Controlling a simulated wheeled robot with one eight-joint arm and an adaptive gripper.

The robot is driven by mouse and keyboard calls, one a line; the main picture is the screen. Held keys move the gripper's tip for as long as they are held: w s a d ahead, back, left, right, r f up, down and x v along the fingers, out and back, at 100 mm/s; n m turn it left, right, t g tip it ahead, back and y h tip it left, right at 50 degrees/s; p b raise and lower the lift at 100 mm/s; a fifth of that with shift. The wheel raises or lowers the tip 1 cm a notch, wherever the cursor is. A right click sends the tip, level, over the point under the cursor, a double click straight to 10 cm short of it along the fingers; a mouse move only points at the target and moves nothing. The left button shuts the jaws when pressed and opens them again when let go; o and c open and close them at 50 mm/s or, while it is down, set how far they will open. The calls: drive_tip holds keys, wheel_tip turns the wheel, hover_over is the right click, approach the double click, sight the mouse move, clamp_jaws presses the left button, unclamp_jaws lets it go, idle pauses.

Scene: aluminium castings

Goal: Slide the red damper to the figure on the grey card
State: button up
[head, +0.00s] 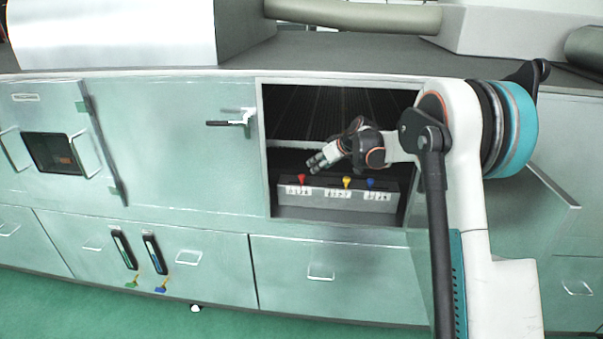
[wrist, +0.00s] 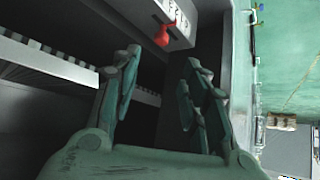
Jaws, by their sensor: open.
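The red damper (head: 300,178) is a small red knob at the left end of a grey box inside the open cabinet bay. A white scale strip (head: 298,190) with marks sits below it; the figures are too small to read. In the wrist view the red damper (wrist: 163,38) hangs beyond the fingertips near the top. My gripper (head: 316,164) is above and slightly right of the red damper, apart from it. In the wrist view my gripper (wrist: 163,70) is open and empty, its fingers spread. I cannot make out the grey card with certainty.
A yellow knob (head: 347,182) and a blue knob (head: 371,183) stand right of the red one on the same box. The bay's side walls and the ribbed rack above are close around my arm. A black-handled latch (head: 232,122) sticks out at left.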

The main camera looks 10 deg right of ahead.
sight(302, 175)
drive_tip(key=b+x, duration=0.3)
drive_tip(key=x, duration=1)
drive_tip(key=shift+a, duration=0.1)
clamp_jaws()
